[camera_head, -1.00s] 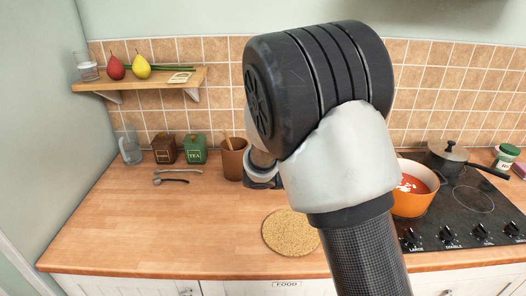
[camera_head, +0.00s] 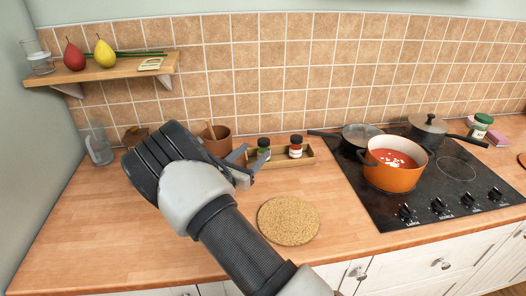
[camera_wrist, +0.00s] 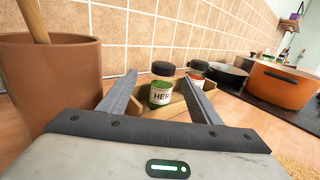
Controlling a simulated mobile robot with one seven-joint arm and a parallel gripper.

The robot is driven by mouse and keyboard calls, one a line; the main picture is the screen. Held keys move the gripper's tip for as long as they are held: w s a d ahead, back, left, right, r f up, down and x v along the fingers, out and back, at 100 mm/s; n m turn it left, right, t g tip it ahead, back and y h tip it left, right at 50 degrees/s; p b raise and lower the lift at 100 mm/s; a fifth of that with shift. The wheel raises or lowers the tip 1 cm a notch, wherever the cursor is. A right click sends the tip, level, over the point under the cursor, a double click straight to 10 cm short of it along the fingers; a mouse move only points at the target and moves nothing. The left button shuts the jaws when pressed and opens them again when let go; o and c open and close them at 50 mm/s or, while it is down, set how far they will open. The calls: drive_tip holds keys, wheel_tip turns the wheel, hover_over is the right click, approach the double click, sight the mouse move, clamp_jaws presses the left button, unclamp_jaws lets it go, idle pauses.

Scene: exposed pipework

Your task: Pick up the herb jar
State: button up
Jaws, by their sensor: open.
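The herb jar (camera_head: 263,146) has a dark lid, green contents and a white label reading "HER" in the wrist view (camera_wrist: 160,92). It stands upright in a small wooden tray (camera_head: 296,161) by the tiled wall. My gripper (camera_head: 250,157) is open and empty, just left of the jar with its fingers pointing toward it. In the wrist view the jar shows between the two fingertips (camera_wrist: 161,77); I cannot tell whether it is between them in depth. A jar with red contents (camera_head: 295,147) stands right of it in the same tray.
A brown pot with a wooden utensil (camera_head: 217,145) is close to the left of my gripper. A round cork mat (camera_head: 288,221) lies in front. A pan (camera_head: 360,135) and an orange soup pot (camera_head: 392,175) are on the hob to the right. A shelf (camera_head: 105,70) hangs upper left.

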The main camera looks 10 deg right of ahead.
sight(259, 147)
drive_tip(key=x, duration=0.5)
drive_tip(key=shift+w, duration=0.1)
drive_tip(key=shift+d+f+x, duration=0.1)
drive_tip(key=shift+f+x, duration=0.05)
drive_tip(key=shift+x, duration=1.2)
drive_tip(key=shift+d+f+x, duration=0.1)
drive_tip(key=shift+x, duration=1.25)
drive_tip(key=shift+c, duration=0.5)
drive_tip(key=c, duration=1.1)
